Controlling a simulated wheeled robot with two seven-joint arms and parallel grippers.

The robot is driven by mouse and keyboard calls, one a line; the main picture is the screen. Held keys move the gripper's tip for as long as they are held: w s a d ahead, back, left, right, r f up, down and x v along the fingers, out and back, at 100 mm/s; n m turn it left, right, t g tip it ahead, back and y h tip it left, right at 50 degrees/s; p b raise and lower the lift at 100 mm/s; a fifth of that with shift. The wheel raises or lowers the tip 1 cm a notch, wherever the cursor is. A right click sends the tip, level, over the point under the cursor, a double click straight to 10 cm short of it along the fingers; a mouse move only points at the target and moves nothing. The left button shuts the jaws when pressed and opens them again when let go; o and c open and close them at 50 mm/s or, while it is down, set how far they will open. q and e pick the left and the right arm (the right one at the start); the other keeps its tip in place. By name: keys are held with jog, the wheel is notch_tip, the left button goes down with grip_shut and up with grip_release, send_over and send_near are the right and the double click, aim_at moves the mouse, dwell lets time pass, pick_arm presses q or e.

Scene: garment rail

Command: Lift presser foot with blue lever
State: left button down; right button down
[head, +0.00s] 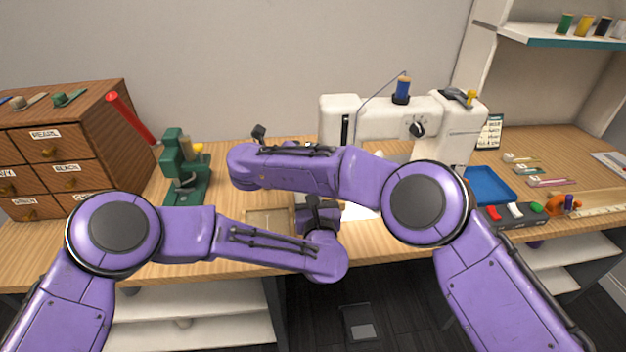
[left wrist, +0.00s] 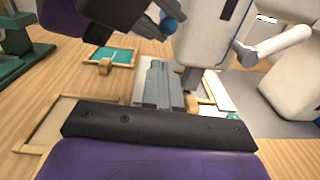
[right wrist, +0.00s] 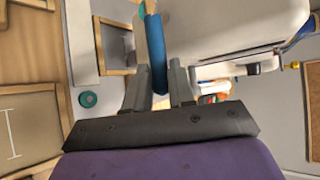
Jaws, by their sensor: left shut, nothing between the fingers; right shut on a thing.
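The white sewing machine (head: 395,118) stands on the table at the back, partly hidden by my right arm. In the right wrist view my right gripper (right wrist: 158,82) is shut on the blue lever (right wrist: 155,50), which runs between its fingers beside the white machine head (right wrist: 215,30). The lever's round blue end (left wrist: 169,25) shows in the left wrist view. My left gripper (left wrist: 158,78) is shut and empty, low over the table beside the machine's needle area (left wrist: 190,80). The presser foot itself is hard to make out behind the fingers.
A green small machine (head: 183,170) and a wooden drawer cabinet (head: 65,150) stand at the left. A blue tray (head: 488,185) and a block with coloured buttons (head: 515,213) are at the right. Wooden frames (left wrist: 108,57) lie near the left gripper. My arms cross closely.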

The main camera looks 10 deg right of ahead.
pick_arm(q)
jog(key=shift+w+r, duration=1.1)
jog(key=shift+r, duration=0.15)
pick_arm(e)
jog(key=shift+d+r, duration=0.1)
pick_arm(q)
jog(key=shift+w+r, duration=0.25)
jog(key=shift+r, duration=0.5)
pick_arm(e)
jog(key=c, duration=1)
grip_release()
jog(key=shift+s, duration=0.1)
pick_arm(q)
jog(key=shift+d, duration=0.1)
